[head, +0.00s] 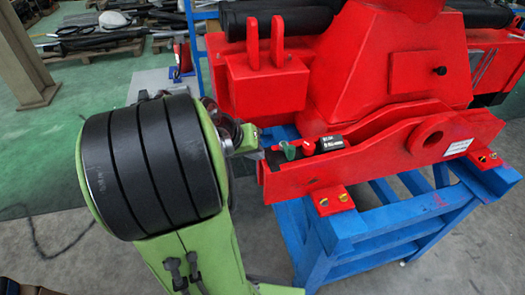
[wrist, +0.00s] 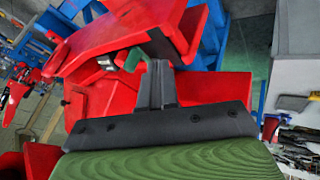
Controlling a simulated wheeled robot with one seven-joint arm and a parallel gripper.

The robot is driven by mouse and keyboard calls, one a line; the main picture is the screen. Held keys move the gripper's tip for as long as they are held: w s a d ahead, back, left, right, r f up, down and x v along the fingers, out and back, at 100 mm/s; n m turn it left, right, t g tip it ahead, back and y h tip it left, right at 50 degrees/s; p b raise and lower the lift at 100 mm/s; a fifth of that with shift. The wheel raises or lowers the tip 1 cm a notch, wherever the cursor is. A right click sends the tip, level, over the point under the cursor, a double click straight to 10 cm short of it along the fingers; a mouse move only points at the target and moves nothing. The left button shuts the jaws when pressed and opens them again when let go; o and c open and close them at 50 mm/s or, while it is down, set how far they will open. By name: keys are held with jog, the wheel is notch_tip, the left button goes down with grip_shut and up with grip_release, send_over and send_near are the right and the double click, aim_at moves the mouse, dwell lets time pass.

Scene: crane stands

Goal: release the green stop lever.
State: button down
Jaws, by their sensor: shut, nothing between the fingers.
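The green stop lever (head: 287,150) stands on the red crane frame, beside a small red knob (head: 308,148) and a black labelled box (head: 330,143). My gripper (head: 262,154) is just left of the lever in the head view, with a small gap seeming to lie between them. In the wrist view my gripper (wrist: 158,66) is shut, its two fingers together and empty. A green piece, probably the lever (wrist: 133,59), shows just left of the fingertips there. I cannot tell whether they touch.
The red crane body (head: 390,70) rises behind the lever, with a red bracket (head: 262,88) near my gripper. A blue stand (head: 385,235) carries it. Pallets with loose parts (head: 95,45) lie at the back left. Green floor at left is open.

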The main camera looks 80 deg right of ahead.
jog(key=a+r+p, duration=0.2)
jog(key=a+r, duration=0.1)
jog(key=r, duration=0.3)
jog(key=shift+w, duration=0.4)
jog(key=shift+w+f, duration=0.1)
